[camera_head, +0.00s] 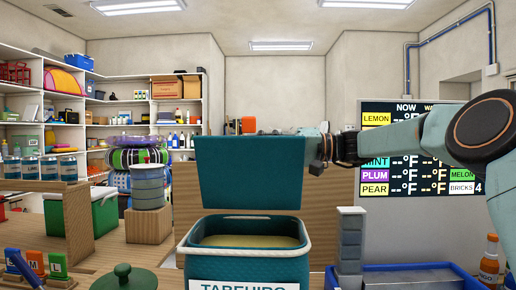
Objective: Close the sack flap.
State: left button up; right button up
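A teal sack-like bin (248,268) stands at the bottom centre, with a partly cut-off white label on its front. Its mouth is open and shows a pale yellowish content (248,241). A large teal flap (249,175) stands upright behind the mouth. My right arm comes in from the right, and its gripper (318,150) is at the upper right edge of the flap. It looks close to or touching that edge; contact is not clear. Its fingertips are small and partly hidden, so whether they are shut cannot be told. My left gripper is out of view.
A grey stacked column (349,240) stands just right of the bin, beside a blue tray (410,271). An orange bottle (490,262) is at far right. A dark green lidded pot (124,277) is at lower left. A wooden counter (323,192) and a menu board (420,150) are behind.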

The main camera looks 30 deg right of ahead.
jog(key=v, duration=1.1)
jog(key=shift+d, duration=0.3)
jog(key=shift+s, duration=0.2)
